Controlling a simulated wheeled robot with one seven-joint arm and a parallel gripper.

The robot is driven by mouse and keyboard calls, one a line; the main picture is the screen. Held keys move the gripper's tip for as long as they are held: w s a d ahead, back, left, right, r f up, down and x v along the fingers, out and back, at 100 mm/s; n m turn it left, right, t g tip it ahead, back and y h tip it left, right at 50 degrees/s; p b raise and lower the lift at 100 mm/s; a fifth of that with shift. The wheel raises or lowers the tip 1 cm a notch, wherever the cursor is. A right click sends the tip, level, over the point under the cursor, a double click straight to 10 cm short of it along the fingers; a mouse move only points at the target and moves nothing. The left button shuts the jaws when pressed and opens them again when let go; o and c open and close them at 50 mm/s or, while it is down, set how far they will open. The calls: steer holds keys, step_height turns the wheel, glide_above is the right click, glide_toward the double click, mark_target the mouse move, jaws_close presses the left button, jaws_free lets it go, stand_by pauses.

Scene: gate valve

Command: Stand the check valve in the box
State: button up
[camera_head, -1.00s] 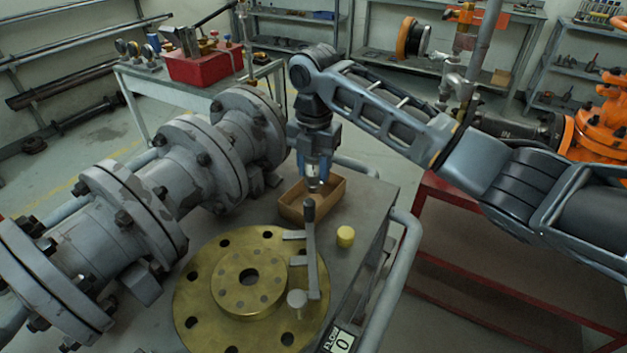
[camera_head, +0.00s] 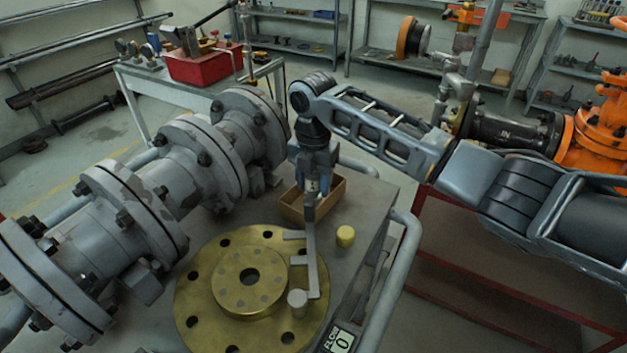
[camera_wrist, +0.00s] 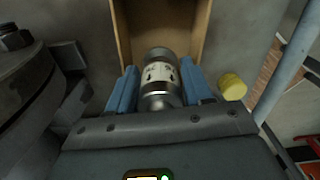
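The check valve (camera_wrist: 160,72) is a short silver cylinder with a white label that bears dark arrows. In the wrist view it lies between the two blue fingers of my gripper (camera_wrist: 160,90), which close on its sides. In the head view my gripper (camera_head: 313,182) points down over the near-left part of the open brown box (camera_head: 333,204), with the valve mostly hidden at its fingertips. In the wrist view the box (camera_wrist: 205,22) opens just beyond the valve. I cannot tell whether the valve's lower end touches the box floor.
Large grey flanged piping (camera_head: 175,180) runs along the left.

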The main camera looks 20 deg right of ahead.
step_height(320, 180, up, 12)
steer(key=shift+r+b, duration=0.15)
steer(key=shift+b, duration=0.2)
stand_by(0.4)
